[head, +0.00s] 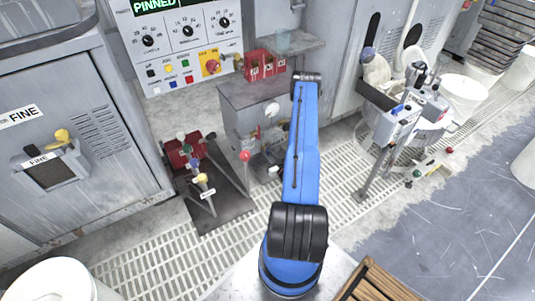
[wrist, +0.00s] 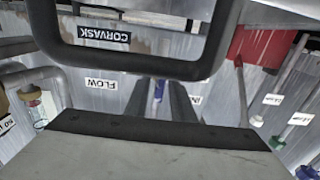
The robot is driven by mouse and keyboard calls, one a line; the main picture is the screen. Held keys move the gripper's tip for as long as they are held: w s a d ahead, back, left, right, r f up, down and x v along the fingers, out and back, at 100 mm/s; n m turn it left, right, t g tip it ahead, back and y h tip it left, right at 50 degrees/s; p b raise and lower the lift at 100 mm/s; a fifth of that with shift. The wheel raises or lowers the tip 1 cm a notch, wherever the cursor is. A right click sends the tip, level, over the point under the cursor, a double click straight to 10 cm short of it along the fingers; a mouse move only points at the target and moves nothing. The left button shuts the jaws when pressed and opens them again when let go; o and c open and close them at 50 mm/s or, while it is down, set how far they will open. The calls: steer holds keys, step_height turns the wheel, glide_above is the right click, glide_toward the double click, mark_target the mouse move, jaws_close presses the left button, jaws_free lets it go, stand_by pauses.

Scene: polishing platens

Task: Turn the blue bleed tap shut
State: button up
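A small blue piece (wrist: 158,90), which looks like the blue bleed tap, shows in the wrist view between the two dark fingers of my gripper (wrist: 163,103). The fingers stand apart, with pale grey showing beside the blue piece. I cannot tell whether either finger touches it. A FLOW label (wrist: 101,84) is to its left on the grey face. In the head view my arm reaches over the grey cabinet and its far end hides the gripper and the tap.
A red box (wrist: 262,44) and levers with green and blue ends are at the right. In the head view, a lever stand (head: 222,207) is left of the cabinet (head: 240,122).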

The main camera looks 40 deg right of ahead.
jaws_close()
steer(key=m, duration=0.3)
steer(key=shift+d+m, duration=0.1)
steer(key=shift+m, duration=0.3)
steer(key=m, duration=0.4)
steer(key=shift+s+d+f+m, duration=0.1)
steer(key=shift+m, duration=0.2)
steer(key=m, duration=0.4)
steer(key=shift+m, duration=0.3)
steer(key=m, duration=0.4)
steer(key=shift+d+f+m, duration=0.1)
steer(key=shift+f+m, duration=0.1)
steer(key=shift+m, duration=0.2)
